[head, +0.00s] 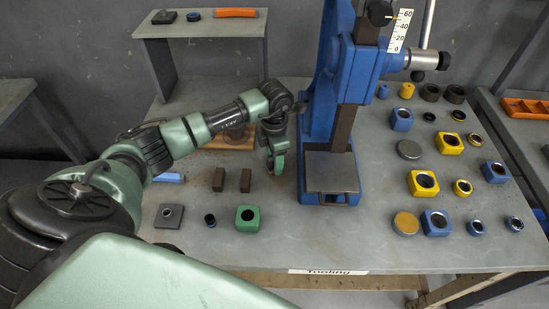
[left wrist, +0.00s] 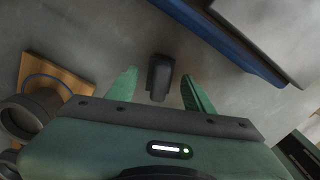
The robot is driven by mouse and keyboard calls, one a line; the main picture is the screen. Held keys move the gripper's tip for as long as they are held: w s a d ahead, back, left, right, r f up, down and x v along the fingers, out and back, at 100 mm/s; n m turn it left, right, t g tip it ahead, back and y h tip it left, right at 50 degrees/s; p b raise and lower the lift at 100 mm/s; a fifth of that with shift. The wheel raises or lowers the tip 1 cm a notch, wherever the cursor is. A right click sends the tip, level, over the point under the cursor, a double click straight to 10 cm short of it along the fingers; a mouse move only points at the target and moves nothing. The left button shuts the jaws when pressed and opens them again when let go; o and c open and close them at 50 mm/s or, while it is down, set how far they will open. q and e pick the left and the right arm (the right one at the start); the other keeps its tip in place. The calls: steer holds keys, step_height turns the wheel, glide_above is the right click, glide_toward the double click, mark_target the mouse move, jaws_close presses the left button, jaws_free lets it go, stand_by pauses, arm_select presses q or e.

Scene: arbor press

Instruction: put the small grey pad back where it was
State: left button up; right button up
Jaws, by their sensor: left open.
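My left gripper (head: 277,165) hangs over the table just left of the blue press, fingers pointing down. In the left wrist view its two green fingers (left wrist: 160,88) are apart. A small dark grey block (left wrist: 160,76), which looks like the grey pad, shows between and beyond the fingertips, with a gap on each side. I cannot tell its height relative to the fingers. In the head view it is not clearly visible near the gripper. My right gripper is not in view.
The blue press (head: 318,110) stands close right of the gripper. A wooden block (head: 230,139) is at its left. Two dark brown blocks (head: 232,180), a grey plate with a hole (head: 169,216) and a green block (head: 248,219) lie nearer. A small shelf (head: 205,28) stands behind.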

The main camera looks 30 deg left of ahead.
arm_select(q)
step_height(320, 180, up, 12)
steer(key=b, duration=0.4)
stand_by(0.5)
